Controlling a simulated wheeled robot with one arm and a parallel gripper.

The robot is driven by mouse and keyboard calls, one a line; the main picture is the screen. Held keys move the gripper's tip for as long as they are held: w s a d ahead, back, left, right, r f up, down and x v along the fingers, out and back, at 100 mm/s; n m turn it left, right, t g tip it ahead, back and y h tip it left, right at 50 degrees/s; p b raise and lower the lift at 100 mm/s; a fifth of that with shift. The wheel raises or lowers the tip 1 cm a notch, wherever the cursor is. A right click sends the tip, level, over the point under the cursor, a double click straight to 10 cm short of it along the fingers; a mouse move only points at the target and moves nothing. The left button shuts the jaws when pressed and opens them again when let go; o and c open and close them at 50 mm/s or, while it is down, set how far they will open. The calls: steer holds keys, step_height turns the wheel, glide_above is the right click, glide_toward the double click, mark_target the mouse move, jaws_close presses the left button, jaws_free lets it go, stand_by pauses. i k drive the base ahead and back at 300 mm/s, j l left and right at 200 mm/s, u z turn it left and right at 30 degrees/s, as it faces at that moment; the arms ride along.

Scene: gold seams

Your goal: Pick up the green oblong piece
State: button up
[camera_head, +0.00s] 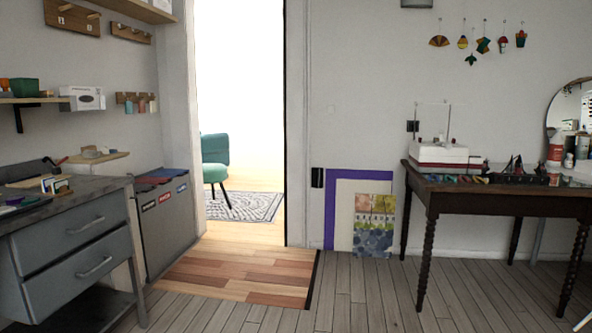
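I cannot single out the green oblong piece with certainty. Small flat coloured pieces, some of them greenish, lie in a row (458,180) along the front of the dark wooden table (520,192) at the right. They are too small to tell their shapes. A green block-like box (25,87) sits on the wall shelf (30,100) at the left. My gripper is not in view.
A grey drawer workbench (80,235) stands at left front, with a grey cabinet (165,225) beyond it. An open doorway shows a teal chair (215,155). Panels (372,225) lean on the wall beside the table. The middle floor (340,290) is clear.

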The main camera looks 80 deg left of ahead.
mark_target(56, 185)
steer(key=u, duration=4.05)
